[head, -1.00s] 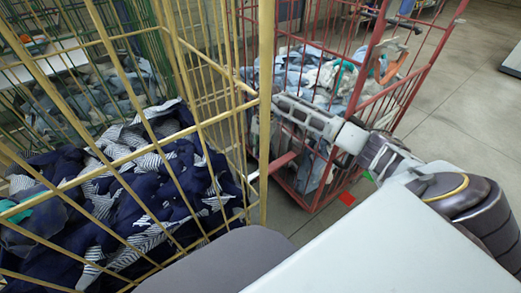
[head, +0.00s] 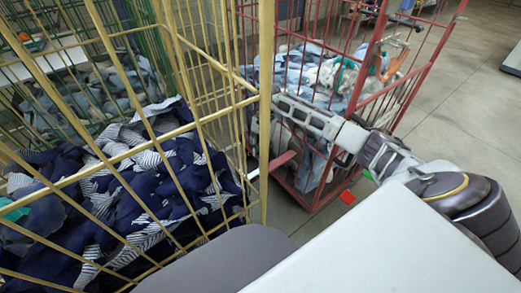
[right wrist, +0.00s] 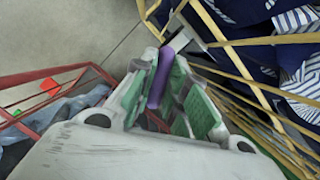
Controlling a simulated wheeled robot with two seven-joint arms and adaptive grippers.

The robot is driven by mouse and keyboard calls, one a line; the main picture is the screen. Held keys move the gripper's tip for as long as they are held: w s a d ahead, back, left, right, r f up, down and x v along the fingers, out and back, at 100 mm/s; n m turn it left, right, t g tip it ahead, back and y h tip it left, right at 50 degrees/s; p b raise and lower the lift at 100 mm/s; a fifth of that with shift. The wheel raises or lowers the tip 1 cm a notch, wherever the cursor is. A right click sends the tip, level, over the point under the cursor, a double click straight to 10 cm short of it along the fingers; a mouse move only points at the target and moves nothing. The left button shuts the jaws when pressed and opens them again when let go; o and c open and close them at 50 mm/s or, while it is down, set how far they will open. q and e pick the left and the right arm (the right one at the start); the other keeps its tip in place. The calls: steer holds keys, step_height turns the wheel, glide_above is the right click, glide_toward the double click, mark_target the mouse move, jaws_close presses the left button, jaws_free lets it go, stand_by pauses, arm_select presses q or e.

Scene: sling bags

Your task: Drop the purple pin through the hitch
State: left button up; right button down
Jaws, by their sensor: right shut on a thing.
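The purple pin (right wrist: 160,78) is between the green-padded fingers of my right gripper (right wrist: 158,80) in the right wrist view. The gripper is shut on it. In that view a grey metal piece (right wrist: 187,32), which looks like part of the hitch, lies just beyond the fingertips by the yellow cart. I cannot tell whether the pin touches it. In the head view, a grey plate (head: 254,174) and a red tongue (head: 283,160) sit low between the two carts. The yellow corner post partly hides my right gripper there, and the pin is not visible. My left gripper is out of view.
The yellow cage cart (head: 265,110) with navy and striped cloth stands at left. The red cage cart (head: 352,95) with light blue laundry stands behind my right arm. A red square (head: 347,197) lies on the floor. Open floor (head: 465,95) is at right.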

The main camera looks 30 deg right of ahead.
arm_select(q)
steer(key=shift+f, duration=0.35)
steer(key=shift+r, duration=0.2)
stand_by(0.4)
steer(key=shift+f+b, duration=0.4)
steer(key=shift+b, duration=0.05)
stand_by(0.4)
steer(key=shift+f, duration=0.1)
stand_by(0.4)
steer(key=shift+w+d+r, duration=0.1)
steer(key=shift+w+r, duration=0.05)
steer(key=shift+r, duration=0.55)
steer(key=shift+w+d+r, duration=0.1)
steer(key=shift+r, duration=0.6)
stand_by(0.9)
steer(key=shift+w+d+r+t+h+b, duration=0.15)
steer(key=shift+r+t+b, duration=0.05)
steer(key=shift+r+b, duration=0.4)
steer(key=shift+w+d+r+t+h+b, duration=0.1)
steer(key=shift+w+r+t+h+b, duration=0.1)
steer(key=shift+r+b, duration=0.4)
arm_select(e)
steer(key=shift+f, duration=1.25)
